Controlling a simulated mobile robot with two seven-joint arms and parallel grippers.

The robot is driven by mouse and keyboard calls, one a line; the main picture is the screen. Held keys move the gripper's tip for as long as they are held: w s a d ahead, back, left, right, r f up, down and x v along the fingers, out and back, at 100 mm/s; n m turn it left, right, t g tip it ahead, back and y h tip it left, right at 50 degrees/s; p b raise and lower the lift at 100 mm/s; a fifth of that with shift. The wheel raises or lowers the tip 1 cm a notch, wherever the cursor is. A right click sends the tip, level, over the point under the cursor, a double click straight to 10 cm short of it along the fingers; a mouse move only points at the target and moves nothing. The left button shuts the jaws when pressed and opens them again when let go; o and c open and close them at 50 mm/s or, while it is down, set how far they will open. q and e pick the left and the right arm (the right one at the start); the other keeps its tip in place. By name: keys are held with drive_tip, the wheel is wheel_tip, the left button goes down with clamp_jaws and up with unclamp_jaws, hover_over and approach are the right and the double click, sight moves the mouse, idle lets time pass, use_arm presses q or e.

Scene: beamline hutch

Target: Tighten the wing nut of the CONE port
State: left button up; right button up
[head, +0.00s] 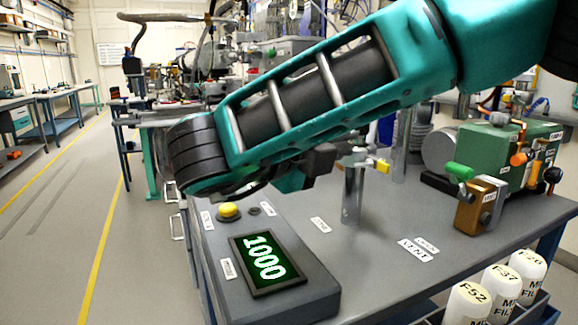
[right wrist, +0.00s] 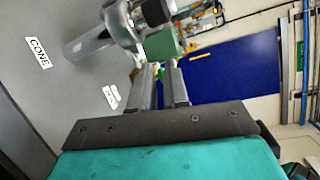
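The CONE port is a metal post (head: 353,195) standing on the grey bench, with a clamp and a small yellow part (head: 383,165) at its top. In the right wrist view the metal post (right wrist: 92,44) lies slanted at upper left, beside the CONE label (right wrist: 39,53). I cannot make out the wing nut clearly. My right gripper (head: 322,158) is just left of the post top in the head view. In the right wrist view its fingers (right wrist: 160,72) are apart with a narrow gap and nothing visibly held. The fitting lies beyond the fingertips. My left gripper is out of view.
A green unit (head: 510,150) with a brass valve block (head: 478,207) is at right. White filter bottles (head: 498,288) stand at lower right.

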drive_tip(key=f+b+v, duration=0.1)
drive_tip(key=b+v, duration=0.1)
drive_tip(key=v, duration=0.7)
drive_tip(key=shift+s+f, duration=0.4)
idle(0.4)
